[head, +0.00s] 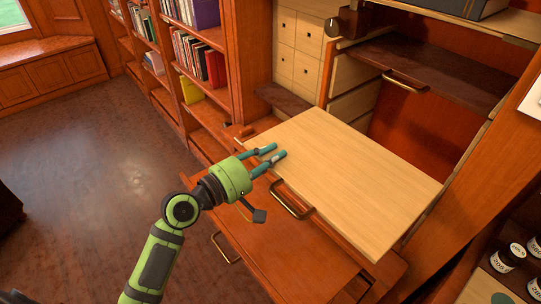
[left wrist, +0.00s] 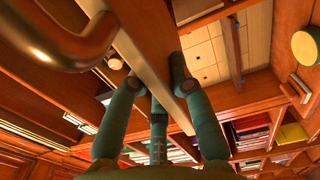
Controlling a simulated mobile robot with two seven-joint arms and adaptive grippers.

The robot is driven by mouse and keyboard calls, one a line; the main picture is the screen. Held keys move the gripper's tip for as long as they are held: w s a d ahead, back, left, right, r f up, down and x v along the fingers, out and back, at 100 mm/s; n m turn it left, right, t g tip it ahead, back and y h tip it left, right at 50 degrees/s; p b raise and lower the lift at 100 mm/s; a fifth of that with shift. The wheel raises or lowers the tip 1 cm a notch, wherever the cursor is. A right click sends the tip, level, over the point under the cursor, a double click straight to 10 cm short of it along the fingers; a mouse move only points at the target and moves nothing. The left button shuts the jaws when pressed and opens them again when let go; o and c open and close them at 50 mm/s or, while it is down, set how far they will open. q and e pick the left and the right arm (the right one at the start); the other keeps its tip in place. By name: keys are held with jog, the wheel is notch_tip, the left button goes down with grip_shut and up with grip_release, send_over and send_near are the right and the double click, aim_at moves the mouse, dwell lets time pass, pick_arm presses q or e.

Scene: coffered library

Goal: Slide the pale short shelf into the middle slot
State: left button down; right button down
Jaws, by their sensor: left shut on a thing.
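The pale short shelf (head: 345,175) is a flat light-wood board lying roughly level in front of the open cabinet, above a red-brown drawer or leaf. My left gripper (head: 279,151) is shut on its left edge in the head view. In the left wrist view the pale edge of the shelf (left wrist: 150,76) runs between the fingers of my left gripper (left wrist: 155,85). The cabinet opening (head: 412,128) lies beyond the shelf's far side, under a dark shelf. I cannot tell which slot is the middle one or whether the far edge is inside it. My right gripper is out of view.
A dark shelf (head: 435,68) with a brass handle crosses the cabinet above. Another brass handle (head: 291,200) sits below the pale board's near edge. Pale small drawers (head: 298,46) stand behind, bookcases to the left.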

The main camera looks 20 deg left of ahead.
aim_at(288, 146)
pick_arm(q)
jog(key=shift+w+d+r, duration=0.2)
jog(key=shift+w, duration=0.1)
jog(key=shift+w+d, duration=0.2)
jog(key=shift+w, duration=0.15)
jog(key=shift+p+x, duration=0.35)
jog(key=shift+x, duration=1.15)
jog(key=shift+w+d, duration=0.15)
jog(key=shift+r, duration=0.15)
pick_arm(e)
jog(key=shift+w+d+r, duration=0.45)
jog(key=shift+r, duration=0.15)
